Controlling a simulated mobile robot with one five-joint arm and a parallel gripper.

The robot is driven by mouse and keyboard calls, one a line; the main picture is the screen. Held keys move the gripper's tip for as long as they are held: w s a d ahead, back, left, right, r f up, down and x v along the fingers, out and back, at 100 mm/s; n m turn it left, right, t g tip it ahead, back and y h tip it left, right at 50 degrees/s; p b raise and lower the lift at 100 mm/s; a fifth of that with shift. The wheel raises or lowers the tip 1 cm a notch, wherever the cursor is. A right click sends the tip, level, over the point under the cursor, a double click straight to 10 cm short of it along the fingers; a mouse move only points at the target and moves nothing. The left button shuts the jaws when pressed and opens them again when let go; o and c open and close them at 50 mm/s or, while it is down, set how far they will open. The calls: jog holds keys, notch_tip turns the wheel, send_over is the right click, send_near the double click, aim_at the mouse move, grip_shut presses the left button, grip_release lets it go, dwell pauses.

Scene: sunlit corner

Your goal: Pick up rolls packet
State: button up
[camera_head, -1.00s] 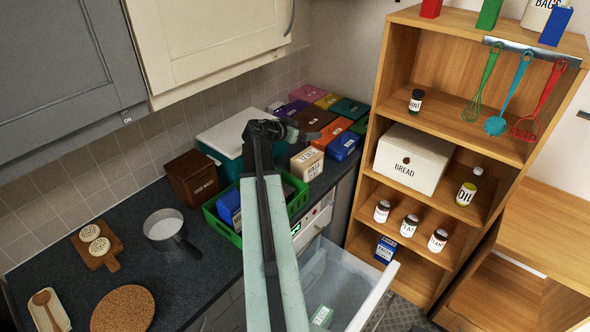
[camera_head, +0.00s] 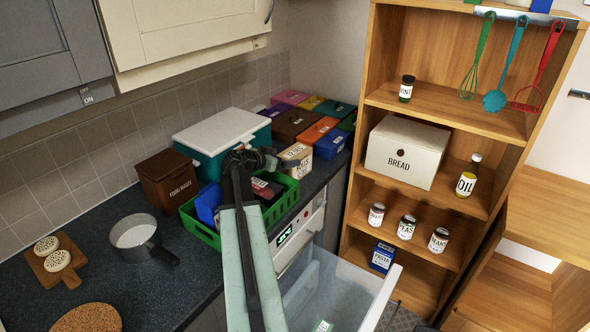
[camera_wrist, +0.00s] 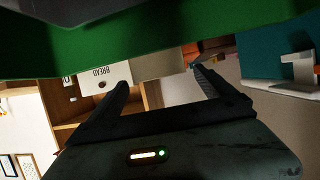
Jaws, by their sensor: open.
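I cannot read a rolls label for certain. A cream packet (camera_head: 297,158) with dark print stands on the counter just behind the green crate. In the green crate (camera_head: 207,235) are a blue packet (camera_head: 208,204) and a dark packet (camera_head: 267,190) with a pale label, partly hidden by my arm. My gripper (camera_head: 262,160) is open and appears empty, above the crate's back part and left of the cream packet. In the wrist view its fingers (camera_wrist: 160,77) are spread apart, with nothing visible between them except background. Green crate surface (camera_wrist: 60,52) fills the upper part of that view.
A teal box with white lid (camera_head: 215,132) and a brown food waste bin (camera_head: 168,180) stand behind the crate. Colored boxes (camera_head: 318,132) crowd the corner. An open drawer (camera_head: 350,285) holds a green-and-white item (camera_head: 322,326). A saucepan (camera_head: 133,235) sits left.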

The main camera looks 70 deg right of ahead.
aim_at(295, 154)
jog(key=shift+b+x, duration=0.45)
jog(key=shift+x, duration=0.65)
jog(key=x, duration=0.2)
jog(key=b+x, duration=0.1)
jog(key=x, duration=0.2)
jog(key=shift+d+r+b, duration=0.15)
jog(key=shift+d+b, duration=0.15)
jog(key=shift+d, duration=0.15)
jog(key=shift+a, duration=0.1)
jog(key=c, duration=1.8)
